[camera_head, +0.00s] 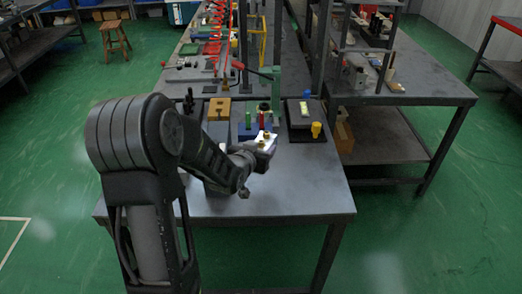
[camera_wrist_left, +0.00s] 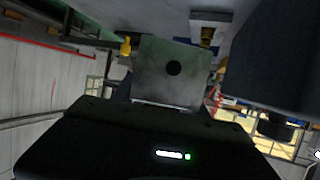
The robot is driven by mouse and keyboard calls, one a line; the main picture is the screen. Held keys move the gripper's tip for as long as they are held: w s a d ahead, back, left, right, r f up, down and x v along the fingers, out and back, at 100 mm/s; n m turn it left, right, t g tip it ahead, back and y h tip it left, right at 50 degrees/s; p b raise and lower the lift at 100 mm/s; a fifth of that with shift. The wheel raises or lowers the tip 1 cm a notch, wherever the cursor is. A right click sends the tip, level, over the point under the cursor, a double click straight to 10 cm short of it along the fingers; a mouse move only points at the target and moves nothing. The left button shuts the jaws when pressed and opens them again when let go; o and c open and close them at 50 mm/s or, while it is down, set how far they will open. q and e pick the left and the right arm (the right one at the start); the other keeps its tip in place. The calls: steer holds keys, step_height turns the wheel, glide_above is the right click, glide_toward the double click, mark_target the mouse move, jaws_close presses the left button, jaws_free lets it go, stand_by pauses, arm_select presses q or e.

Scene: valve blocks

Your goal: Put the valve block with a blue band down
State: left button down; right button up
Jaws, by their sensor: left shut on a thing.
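My left gripper (camera_head: 252,155) is over the near bench, by the objects at its middle. It is shut on a grey metal block, the valve block (camera_wrist_left: 172,75), which shows a round dark hole in the left wrist view. In the head view a pale metal block with brass fittings (camera_head: 266,139) shows just past the gripper. The fingertips are largely hidden, and I cannot make out a blue band on the held block or whether it touches the bench. My right gripper is in neither view.
A blue piece (camera_head: 247,131) with green and red cylinders is close behind the gripper. The bench's front part (camera_head: 300,190) is clear.

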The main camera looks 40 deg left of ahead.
arm_select(q)
steer(key=shift+w+r, duration=0.1)
stand_by(0.3)
steer(key=d+f+m+h, duration=0.1)
steer(key=d, duration=0.6)
steer(key=w+d+f+m+h, duration=0.1)
steer(key=d+f, duration=0.1)
steer(key=d, duration=0.6)
steer(key=w+d+f+m+h, duration=0.1)
steer(key=d+f, duration=0.1)
steer(key=d, duration=0.6)
steer(key=shift+d+f+t, duration=0.15)
steer(key=shift+d+t, duration=0.05)
steer(key=shift+t, duration=0.1)
